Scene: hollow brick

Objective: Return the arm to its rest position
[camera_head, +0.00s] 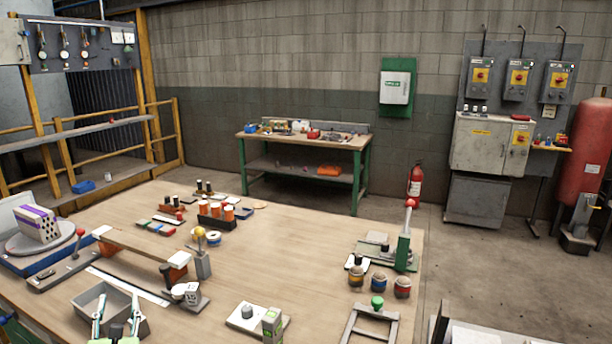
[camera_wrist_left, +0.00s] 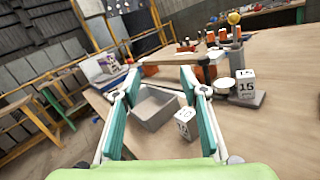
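My left gripper (camera_head: 118,304) is at the bottom left of the head view, over the front of the workbench (camera_head: 330,240) by a grey open bin (camera_head: 88,300). Its two fingers are spread apart with nothing held between them. The left wrist view also shows the open fingers (camera_wrist_left: 160,85), with the grey bin (camera_wrist_left: 152,110) and a white numbered block (camera_wrist_left: 185,124) beyond them. A hollow brick (camera_head: 36,226) with purple strips sits on a round grey turntable (camera_head: 40,242) at the far left. My right gripper does not show.
A raised wooden plank (camera_head: 140,248) and a post with a yellow knob (camera_head: 202,262) stand near the bin. A green lever press (camera_head: 404,250), several coloured-band jars (camera_head: 379,282) and a grey frame (camera_head: 370,325) are at the right. The bench's middle right is clear.

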